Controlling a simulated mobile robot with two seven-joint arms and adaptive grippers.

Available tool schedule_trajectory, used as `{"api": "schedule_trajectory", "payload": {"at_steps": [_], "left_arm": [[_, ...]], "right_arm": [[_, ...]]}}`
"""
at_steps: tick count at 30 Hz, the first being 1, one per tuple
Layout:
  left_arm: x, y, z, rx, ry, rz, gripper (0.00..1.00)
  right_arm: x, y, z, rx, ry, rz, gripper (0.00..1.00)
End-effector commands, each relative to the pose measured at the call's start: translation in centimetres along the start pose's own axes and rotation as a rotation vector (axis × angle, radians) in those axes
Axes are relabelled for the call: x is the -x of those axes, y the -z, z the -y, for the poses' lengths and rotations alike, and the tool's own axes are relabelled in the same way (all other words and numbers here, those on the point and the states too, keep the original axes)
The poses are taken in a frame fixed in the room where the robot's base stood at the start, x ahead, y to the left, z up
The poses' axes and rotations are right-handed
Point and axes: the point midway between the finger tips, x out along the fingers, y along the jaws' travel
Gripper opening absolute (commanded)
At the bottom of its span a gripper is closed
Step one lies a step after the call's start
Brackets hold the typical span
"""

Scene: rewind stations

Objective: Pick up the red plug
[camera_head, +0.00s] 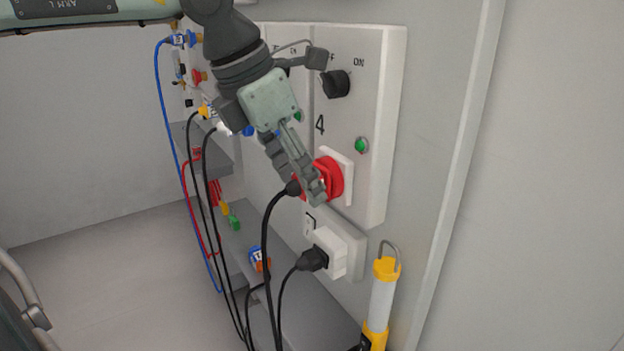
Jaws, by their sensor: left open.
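The red plug (332,175) is a round red body against a white plate on the wall panel, to the right of the number 4 station's lower edge. A black cable with a black end (293,188) runs down from its left side. My left gripper (309,190) reaches down from the top left, open, with its fingers in front of the plug's left part. The fingers hide part of the plug, and I cannot tell whether they touch it. My right gripper is not in view.
A white socket (330,252) with a black plug (313,259) sits just below. A black knob (335,83) and green button (362,145) are above. A yellow and white lamp (380,300) stands at lower right. Blue, red and black cables hang at left.

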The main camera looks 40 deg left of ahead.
Motion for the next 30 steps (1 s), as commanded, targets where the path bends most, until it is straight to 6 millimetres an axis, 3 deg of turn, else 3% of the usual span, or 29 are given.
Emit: {"api": "schedule_trajectory", "payload": {"at_steps": [8, 22, 30], "left_arm": [[-0.54, 0.02, 0.01, -0.001, 0.001, 0.001, 0.58], [-0.51, 0.01, 0.02, 0.0, 0.001, 0.001, 0.02], [-0.41, 0.0, 0.02, 0.0, 0.001, 0.003, 0.01]], "right_arm": [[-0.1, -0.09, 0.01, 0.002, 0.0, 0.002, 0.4], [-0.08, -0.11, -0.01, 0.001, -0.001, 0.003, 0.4], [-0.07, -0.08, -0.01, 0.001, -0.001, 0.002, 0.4]]}}
